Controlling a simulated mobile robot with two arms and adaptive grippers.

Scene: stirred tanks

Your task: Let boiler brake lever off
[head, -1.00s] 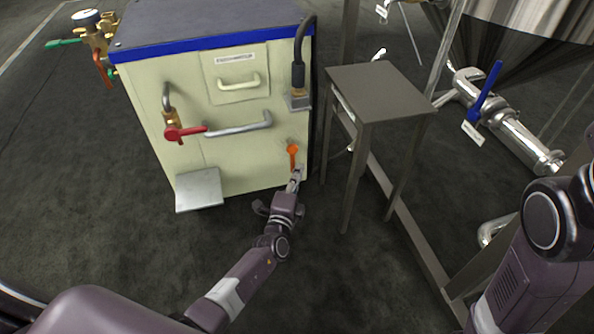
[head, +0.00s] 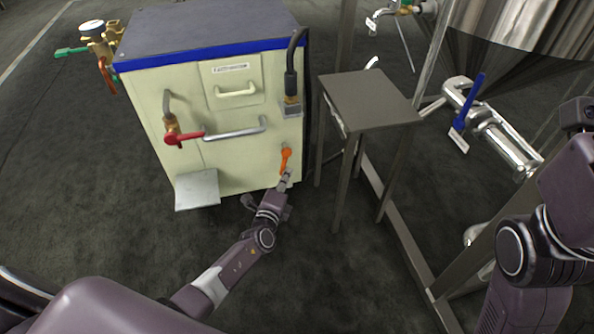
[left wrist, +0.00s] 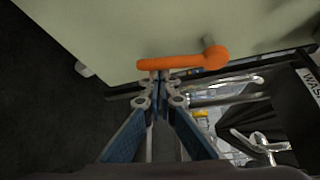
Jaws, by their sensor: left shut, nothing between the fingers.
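The boiler (head: 240,165) is a cream cabinet with a blue-edged dark top. Its brake lever, a small orange lever (head: 286,158), sits low on the right of the front face and points downward. In the left wrist view the orange lever (left wrist: 180,61) lies across the picture, its round hub at the right end. My left gripper (head: 284,181) is shut and empty, its fingertips at the lever's free end. In the left wrist view the fingertips (left wrist: 158,80) are right at the lever's edge; I cannot tell whether they touch. My right gripper is not seen; only its arm shows at the right.
A red-handled valve (head: 182,137), a grey bar handle (head: 236,132) and a small fold-out shelf (head: 197,190) are on the boiler front. A grey metal stand (head: 369,99) is close on the right. A steel tank (head: 510,30) with a blue-handled valve (head: 467,103) stands beyond.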

